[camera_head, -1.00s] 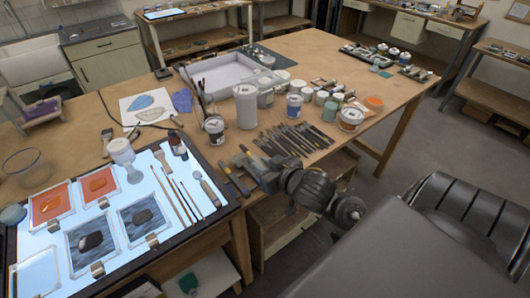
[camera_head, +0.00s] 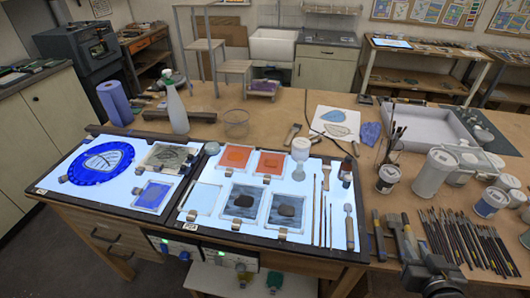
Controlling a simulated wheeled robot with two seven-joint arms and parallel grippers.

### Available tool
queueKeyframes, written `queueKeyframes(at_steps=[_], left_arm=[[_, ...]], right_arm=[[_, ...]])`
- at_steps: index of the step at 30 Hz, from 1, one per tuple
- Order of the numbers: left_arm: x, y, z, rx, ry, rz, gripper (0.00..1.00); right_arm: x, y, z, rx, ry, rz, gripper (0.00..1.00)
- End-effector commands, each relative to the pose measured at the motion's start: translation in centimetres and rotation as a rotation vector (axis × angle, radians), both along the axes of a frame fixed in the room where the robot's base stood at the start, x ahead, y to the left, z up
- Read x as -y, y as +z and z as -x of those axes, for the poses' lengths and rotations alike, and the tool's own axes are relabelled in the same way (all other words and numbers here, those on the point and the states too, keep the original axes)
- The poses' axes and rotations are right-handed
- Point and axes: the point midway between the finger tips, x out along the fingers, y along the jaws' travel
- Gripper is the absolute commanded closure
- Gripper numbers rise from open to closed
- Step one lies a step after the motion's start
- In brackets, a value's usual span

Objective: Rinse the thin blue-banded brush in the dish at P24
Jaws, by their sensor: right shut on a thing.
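My right gripper (camera_head: 400,232) is low at the right front, over the table edge beside the brush row. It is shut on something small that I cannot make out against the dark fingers. Several thin brushes (camera_head: 462,240) lie in a row to its right; their band colours are too small to tell. A few more thin brushes (camera_head: 322,215) lie on the light panel to its left. A clear glass dish (camera_head: 236,124) stands on the wooden table behind the light panels. I cannot read a P24 label on it. My left gripper is not in view.
The right light panel (camera_head: 210,228) carries orange and grey glass pieces. The left panel (camera_head: 75,185) carries a blue round piece. A spray bottle (camera_head: 174,104), white jars (camera_head: 433,172) and a cup of upright brushes (camera_head: 388,178) stand tall. Bare tabletop surrounds the glass dish.

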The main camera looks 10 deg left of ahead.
Motion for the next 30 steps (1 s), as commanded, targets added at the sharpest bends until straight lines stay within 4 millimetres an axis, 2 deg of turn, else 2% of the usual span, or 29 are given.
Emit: queueKeyframes(at_steps=[17,20,23,27,30], left_arm=[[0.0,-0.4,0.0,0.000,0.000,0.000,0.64],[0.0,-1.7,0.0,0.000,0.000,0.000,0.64],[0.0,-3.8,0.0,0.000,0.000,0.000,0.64],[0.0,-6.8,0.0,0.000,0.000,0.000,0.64],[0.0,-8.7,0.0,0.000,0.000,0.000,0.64]], right_arm=[[-0.1,-0.1,-0.4,0.002,0.000,-0.002,1.00],[-0.7,-0.3,-2.0,0.010,0.003,-0.012,1.00],[-1.7,-0.2,-4.7,0.015,0.008,-0.025,1.00],[-3.6,1.1,-8.7,0.016,0.017,-0.034,1.00],[-4.8,2.5,-10.7,0.014,0.022,-0.030,1.00]])
